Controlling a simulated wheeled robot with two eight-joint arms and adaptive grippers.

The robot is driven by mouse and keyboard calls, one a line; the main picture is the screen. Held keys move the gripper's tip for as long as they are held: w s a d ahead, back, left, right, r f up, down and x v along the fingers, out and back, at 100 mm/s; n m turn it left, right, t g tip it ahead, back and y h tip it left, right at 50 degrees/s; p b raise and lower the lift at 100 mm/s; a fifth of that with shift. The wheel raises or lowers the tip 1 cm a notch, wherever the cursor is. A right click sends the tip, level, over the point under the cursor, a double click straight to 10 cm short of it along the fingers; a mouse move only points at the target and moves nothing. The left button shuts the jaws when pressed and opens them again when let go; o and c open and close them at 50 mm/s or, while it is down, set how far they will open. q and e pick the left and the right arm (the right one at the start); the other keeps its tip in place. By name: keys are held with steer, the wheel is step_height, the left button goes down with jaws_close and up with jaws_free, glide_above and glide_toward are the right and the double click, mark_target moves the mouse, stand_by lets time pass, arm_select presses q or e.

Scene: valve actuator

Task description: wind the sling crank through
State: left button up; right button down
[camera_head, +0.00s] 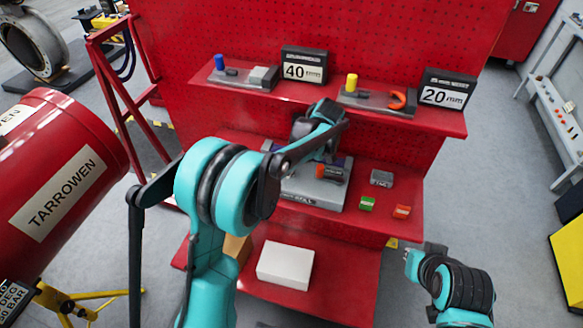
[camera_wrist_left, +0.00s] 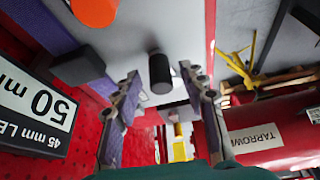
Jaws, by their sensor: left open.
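A grey device plate (camera_head: 310,190) with an orange-and-dark cylindrical part (camera_head: 331,173) sits on the lower red shelf. In the left wrist view, a black upright knob (camera_wrist_left: 158,74) stands on a grey surface, with purple strap (camera_wrist_left: 40,20) beside it and an orange round part (camera_wrist_left: 95,8) at the top edge. I cannot tell how the knob connects to the crank. My left gripper (camera_wrist_left: 160,84) is open, its two fingers apart with the knob between and just beyond the tips. Contact is not visible. In the head view my left wrist covers this gripper.
A "50 mm" sign (camera_wrist_left: 38,110) stands close by my left gripper. The upper shelf holds trays and signs (camera_head: 303,66). Small green (camera_head: 367,204) and orange (camera_head: 402,211) blocks lie right of the plate. A white box (camera_head: 285,266) is below.

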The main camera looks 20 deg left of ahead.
arm_select(q)
steer(key=shift+a+f, duration=0.2)
steer(key=shift+f, duration=0.1)
jaws_close()
steer(key=shift+s, duration=0.1)
